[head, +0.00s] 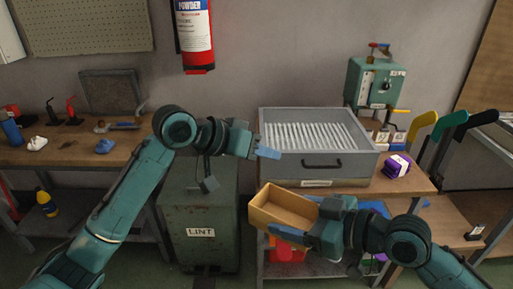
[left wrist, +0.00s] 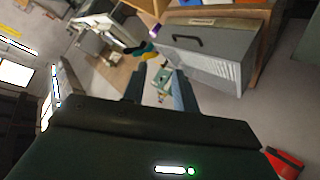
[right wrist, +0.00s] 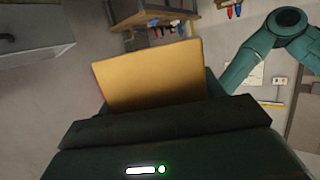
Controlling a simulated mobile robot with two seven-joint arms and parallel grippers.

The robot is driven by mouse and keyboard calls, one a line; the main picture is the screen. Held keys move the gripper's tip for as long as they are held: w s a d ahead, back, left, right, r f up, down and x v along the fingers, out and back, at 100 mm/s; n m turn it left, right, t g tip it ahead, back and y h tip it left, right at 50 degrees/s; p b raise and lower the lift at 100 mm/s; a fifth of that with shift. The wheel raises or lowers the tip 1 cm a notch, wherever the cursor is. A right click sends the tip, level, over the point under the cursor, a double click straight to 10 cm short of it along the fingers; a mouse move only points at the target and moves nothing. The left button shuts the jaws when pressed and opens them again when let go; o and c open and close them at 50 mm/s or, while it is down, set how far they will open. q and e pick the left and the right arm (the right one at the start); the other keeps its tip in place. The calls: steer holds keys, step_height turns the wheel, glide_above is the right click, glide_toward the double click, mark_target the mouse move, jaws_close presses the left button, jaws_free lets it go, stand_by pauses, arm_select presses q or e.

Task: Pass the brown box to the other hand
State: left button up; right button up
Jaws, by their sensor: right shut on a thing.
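The brown box (head: 283,208) is an open-topped, tan box held in front of the bench, below the grey drawer unit. My right gripper (head: 305,221) is shut on its near right side. In the right wrist view a flat tan face of the box (right wrist: 150,75) fills the middle and hides the fingertips. My left gripper (head: 266,152) is above the box, apart from it, pointing right in front of the drawer unit. In the left wrist view its two fingers (left wrist: 158,90) stand apart with nothing between them.
A grey drawer unit (head: 361,163) with a handle stands on the right bench, close to my left gripper. A green LINT bin (head: 203,190) stands between the benches.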

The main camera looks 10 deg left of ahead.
mark_target(264, 208)
arm_select(q)
steer(key=s+d+r+g+y, duration=0.1)
steer(key=s, duration=0.1)
steer(key=s+d+r+m+g+y, duration=0.1)
steer(key=s+d+r+g, duration=0.1)
steer(key=shift+s+d+r+y, duration=0.1)
steer(key=shift+d+r+y, duration=0.05)
steer(key=shift+d+y, duration=0.2)
steer(key=s+a+r+n+g+y, duration=0.1)
steer(key=s+a+r+g+y, duration=0.1)
steer(key=s+a+r+y, duration=0.3)
steer(key=shift+y, duration=0.55)
steer(key=w+f, duration=0.1)
steer(key=f, duration=0.3)
steer(key=d+f, duration=0.1)
steer(key=f, duration=0.4)
steer(key=w+d+f, duration=0.1)
steer(key=f, duration=0.4)
steer(key=shift+w, duration=0.35)
steer(key=shift+c, duration=0.6)
jaws_close()
steer(key=shift+d, duration=0.1)
arm_select(e)
steer(key=o, duration=1)
